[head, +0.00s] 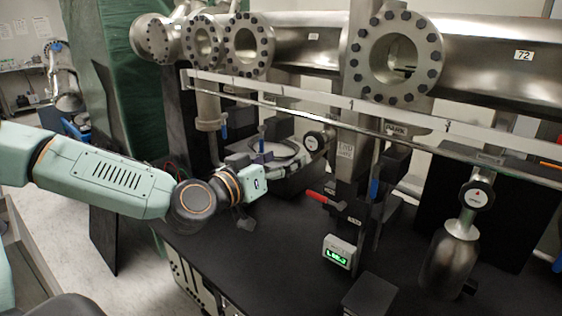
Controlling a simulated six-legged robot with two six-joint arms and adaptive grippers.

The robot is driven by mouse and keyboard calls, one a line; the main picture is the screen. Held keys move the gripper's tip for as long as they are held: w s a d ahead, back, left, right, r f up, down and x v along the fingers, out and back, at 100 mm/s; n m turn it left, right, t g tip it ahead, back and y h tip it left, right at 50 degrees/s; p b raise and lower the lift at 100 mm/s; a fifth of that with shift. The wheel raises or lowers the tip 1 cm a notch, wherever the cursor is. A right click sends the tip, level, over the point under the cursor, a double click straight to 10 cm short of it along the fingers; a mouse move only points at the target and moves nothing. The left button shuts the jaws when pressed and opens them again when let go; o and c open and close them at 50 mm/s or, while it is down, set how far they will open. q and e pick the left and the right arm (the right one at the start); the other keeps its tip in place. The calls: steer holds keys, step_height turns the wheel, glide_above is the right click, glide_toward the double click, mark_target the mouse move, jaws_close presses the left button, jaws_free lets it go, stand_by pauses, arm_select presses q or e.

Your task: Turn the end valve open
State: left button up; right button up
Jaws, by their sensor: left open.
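My left arm comes in from the left, and its gripper (247,215) is above the black bench. The gripper is open and seems empty; the wrist hides part of it. To its right a round black knob (318,142) with a white face sits on a metal fitting below the long pipe. Another black knob (477,193) with a red mark tops a metal cylinder at the right. A red lever (320,196) and a blue lever (374,188) are near the central column. I cannot tell for sure which is the end valve. The gripper is apart from these knobs and levers.
The steel pipe (480,55) with bolted flanges crosses the top. A thin rail (300,112) runs in front of it. A grey box with a green display (340,252) stands on the black bench (255,270). A green curtain (120,80) hangs at the left.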

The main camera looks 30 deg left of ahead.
arm_select(q)
steer(key=shift+s+d, duration=0.1)
steer(key=shift+s, duration=0.05)
steer(key=shift+s+d+r, duration=0.1)
steer(key=shift+s+d, duration=0.1)
steer(key=shift+s, duration=0.1)
steer(key=shift+w, duration=0.1)
stand_by(0.4)
